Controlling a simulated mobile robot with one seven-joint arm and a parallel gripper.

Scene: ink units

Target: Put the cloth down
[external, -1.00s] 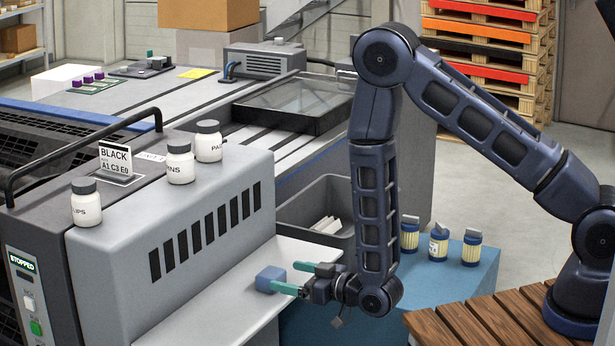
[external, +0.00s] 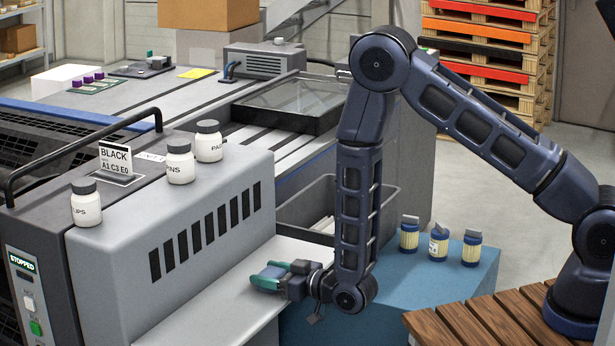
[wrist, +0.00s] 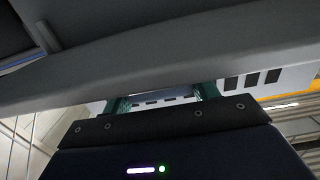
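A small blue block-shaped bundle, probably the folded cloth (external: 267,274), is at the pale ledge beside the grey machine housing. My gripper (external: 268,275) is there too, with its two teal fingers on either side of the bundle, which they partly cover. In the wrist view the fingers of my gripper (wrist: 163,97) stand well apart. I cannot make out whether they press on the bundle, nor whether it rests on the ledge or hangs just above it.
The pale ledge (external: 215,310) is bare toward the front. Behind my arm is a grey bin (external: 312,205). To the right, a blue box (external: 440,285) bears several striped jars (external: 438,245). White labelled jars (external: 180,163) stand on the housing.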

